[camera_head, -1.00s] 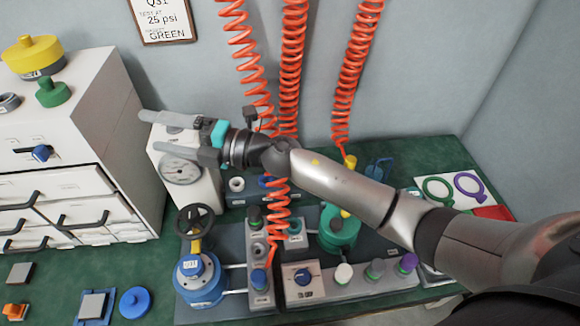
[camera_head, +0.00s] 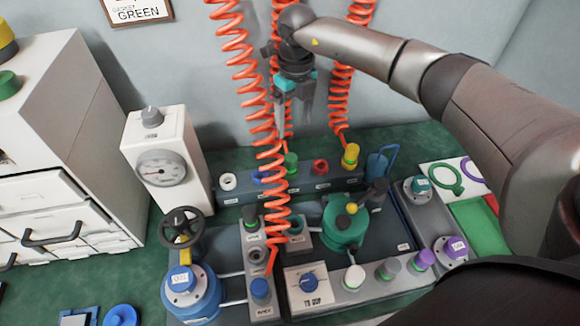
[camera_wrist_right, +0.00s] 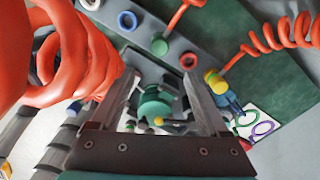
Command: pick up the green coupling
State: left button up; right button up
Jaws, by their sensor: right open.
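The green coupling (camera_head: 290,162) sits in the back row of the bench fixture, between a blue and a red coupling. It also shows in the right wrist view (camera_wrist_right: 159,46) as a green round top. My right gripper (camera_head: 292,122) hangs above and behind that row, fingers pointing down, open and empty. In the head view its fingertips are just above the green coupling, partly behind an orange coiled hose. In the wrist view the coupling lies beyond the fingertips (camera_wrist_right: 160,76), apart from them. My left gripper is not in view.
Orange coiled hoses (camera_head: 238,60) hang close around the gripper. White (camera_head: 228,182), red (camera_head: 320,167) and yellow (camera_head: 350,156) couplings share the row. A green vessel (camera_head: 343,228) stands in front. A gauge box (camera_head: 160,165) is at left.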

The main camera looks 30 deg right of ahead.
jog(key=b, duration=0.1)
send_over(291, 157)
jog(key=f, duration=0.5)
jog(key=shift+s+d+f, duration=0.1)
jog(key=shift+s+f, duration=0.15)
jog(key=shift+s, duration=0.1)
notch_tip(291, 157, down, 3)
jog(key=shift+w+r+b, duration=0.1)
jog(key=shift+b, duration=0.5)
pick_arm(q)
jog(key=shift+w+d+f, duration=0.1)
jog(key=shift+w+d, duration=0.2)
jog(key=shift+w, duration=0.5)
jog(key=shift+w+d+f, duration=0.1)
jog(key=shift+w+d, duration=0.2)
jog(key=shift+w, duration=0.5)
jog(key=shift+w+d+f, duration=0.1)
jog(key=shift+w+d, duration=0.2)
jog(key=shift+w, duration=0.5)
pick_arm(e)
jog(key=shift+f, duration=0.8)
